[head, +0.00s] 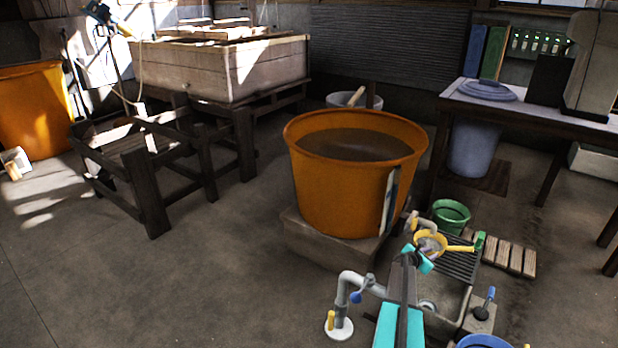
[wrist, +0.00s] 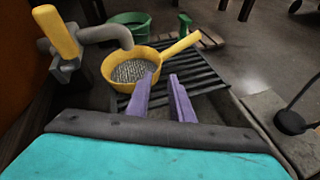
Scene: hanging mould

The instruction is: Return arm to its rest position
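My gripper (wrist: 161,77) shows in the wrist view with two purple fingers apart and nothing between them. Its fingertips point toward a yellow strainer (wrist: 130,72) with a mesh bottom and a yellow handle (wrist: 181,45). The strainer rests at a dark slatted rack (wrist: 190,75), below the spout of a grey tap (wrist: 105,36) with a yellow lever. I cannot tell whether a finger touches the strainer's rim. In the head view the strainer (head: 430,240) lies just beyond the end of my teal and black arm; the fingers are hard to make out there.
A large orange tub (head: 345,200) on a stone block stands left of the rack. A green bucket (head: 451,215) and wooden slats (head: 515,256) lie behind it. A grey pipe tap (head: 350,290) rises at the front left. Open floor (head: 180,280) stretches to the left.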

